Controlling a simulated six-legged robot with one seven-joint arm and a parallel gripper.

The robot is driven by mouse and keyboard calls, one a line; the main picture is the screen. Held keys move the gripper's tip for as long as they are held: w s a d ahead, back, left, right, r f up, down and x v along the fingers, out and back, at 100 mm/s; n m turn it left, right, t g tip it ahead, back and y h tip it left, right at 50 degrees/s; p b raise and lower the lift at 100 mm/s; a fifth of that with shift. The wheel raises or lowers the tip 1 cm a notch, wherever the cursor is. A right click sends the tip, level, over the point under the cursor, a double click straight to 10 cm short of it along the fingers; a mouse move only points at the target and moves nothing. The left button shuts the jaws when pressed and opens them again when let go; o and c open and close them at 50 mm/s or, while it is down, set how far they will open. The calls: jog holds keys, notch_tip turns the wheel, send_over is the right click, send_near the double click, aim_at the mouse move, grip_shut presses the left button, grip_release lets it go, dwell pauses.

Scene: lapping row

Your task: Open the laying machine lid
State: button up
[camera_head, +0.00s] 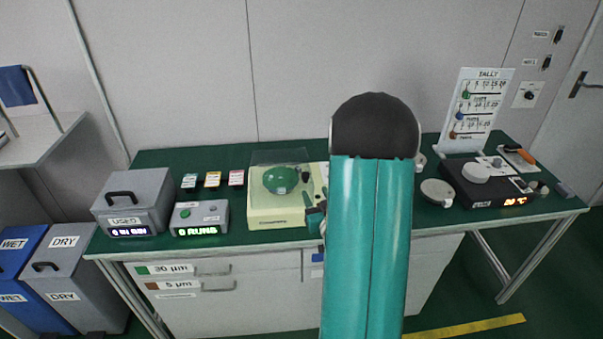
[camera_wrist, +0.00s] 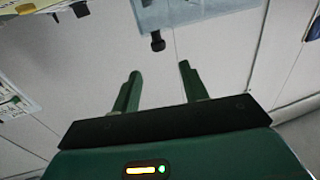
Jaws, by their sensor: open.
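The cream laying machine (camera_head: 281,211) stands on the green bench left of my arm, with a green bowl (camera_head: 280,180) in it. A clear lid (camera_head: 279,157) shows at the bowl and rises behind it; its exact angle is hard to tell. My gripper (camera_head: 316,216) is at the machine's right side, partly hidden by my arm. In the wrist view my gripper (camera_wrist: 160,68) is open, with nothing between its fingers. Beyond the fingertips is a dark knob (camera_wrist: 157,41) at the edge of a pale see-through panel (camera_wrist: 180,14), which may be the lid; they look apart from the fingers.
A grey used-bin box (camera_head: 134,199) and a counter box (camera_head: 199,218) stand left of the machine. Several small labelled packs (camera_head: 212,180) lie behind. A tally board (camera_head: 474,108) and a black hotplate unit (camera_head: 490,187) stand at right. My arm hides the bench middle.

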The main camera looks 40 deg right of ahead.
aim_at(307, 177)
jog(key=x, duration=1.1)
jog(key=shift+s, duration=0.1)
grip_shut()
